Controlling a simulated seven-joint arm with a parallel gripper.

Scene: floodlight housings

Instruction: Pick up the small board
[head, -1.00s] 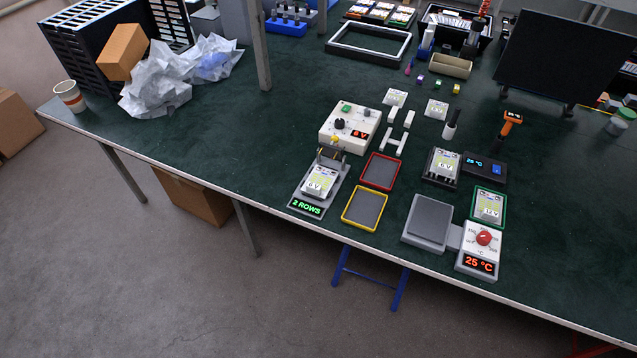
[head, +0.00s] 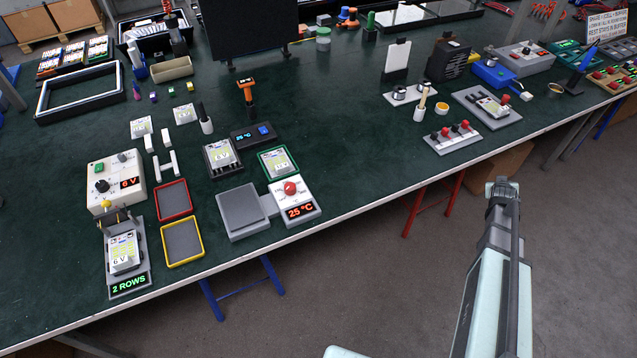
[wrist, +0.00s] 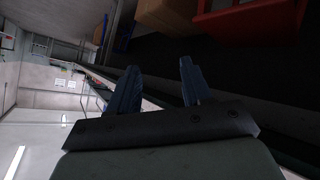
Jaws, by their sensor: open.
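Several small pale boards with labels are on the green table in the head view. One board (head: 141,127) and another (head: 185,114) lie loose at the back left. One board (head: 220,153) sits in a dark fixture, one (head: 279,161) in a green-rimmed tray, one (head: 123,254) on the "2 ROWS" stand, and one (head: 492,106) on a grey plate at right. I cannot tell which is the small board meant. My gripper (head: 502,186) is off the table's front edge, apart from all boards. The wrist view shows its two blue fingers (wrist: 157,88) apart and empty.
A red-rimmed tray (head: 174,183), a yellow-rimmed tray (head: 203,240), a grey plate (head: 226,229) and a "25 °C" dial box (head: 305,208) stand near the front edge. A control box (head: 112,168) is at left. Table between the dial box and the switch block (head: 466,145) is clear.

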